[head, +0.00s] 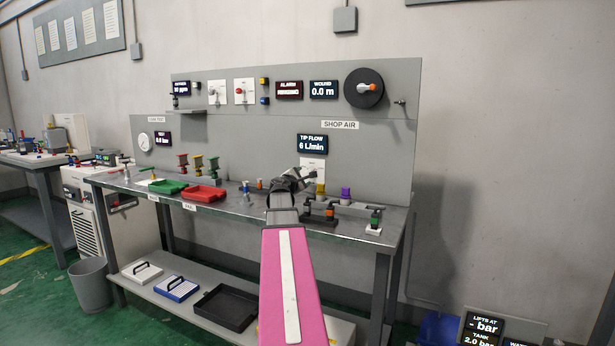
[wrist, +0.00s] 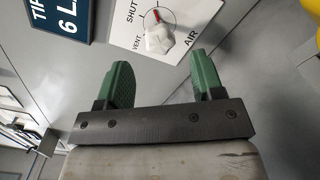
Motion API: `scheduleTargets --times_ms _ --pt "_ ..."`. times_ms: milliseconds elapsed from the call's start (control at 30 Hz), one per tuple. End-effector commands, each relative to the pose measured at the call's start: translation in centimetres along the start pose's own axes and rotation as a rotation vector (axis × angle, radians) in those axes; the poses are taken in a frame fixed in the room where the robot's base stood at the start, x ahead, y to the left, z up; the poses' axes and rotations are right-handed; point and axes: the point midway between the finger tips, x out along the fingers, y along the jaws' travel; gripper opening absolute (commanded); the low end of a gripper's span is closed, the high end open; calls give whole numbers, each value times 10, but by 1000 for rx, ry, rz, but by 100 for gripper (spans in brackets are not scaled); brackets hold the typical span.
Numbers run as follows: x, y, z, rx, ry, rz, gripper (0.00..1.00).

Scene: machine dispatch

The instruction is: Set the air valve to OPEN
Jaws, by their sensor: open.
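The air valve is a white knob (wrist: 158,37) with a red mark, on a white plate (wrist: 193,12) in the wrist view. SHUT, VENT and AIR are readable there; no OPEN label shows, as the frame cuts the plate off. The red mark points toward the top of the picture, beside the SHUT lettering. My gripper (wrist: 160,62) is open and empty, its green fingers apart, with the knob just beyond and between the fingertips, not gripped. In the head view the valve plate (head: 313,162) sits below the TIP FLOW display (head: 312,144), its knob hidden by my gripper (head: 304,176).
TIP FLOW reads 6 L/min. The bench (head: 235,207) carries a green tray (head: 168,187), a red tray (head: 204,195) and several small coloured fittings, some close to my arm. The wall behind limits reach.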

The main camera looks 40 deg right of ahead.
Motion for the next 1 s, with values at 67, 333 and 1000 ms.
scheduleTargets --times_ms 67,333,1000 --pt "20 1 -1 0 -2 -2 61" --pt "54 1 0 1 -1 -1 61" --pt "57 0 0 17 0 0 12"
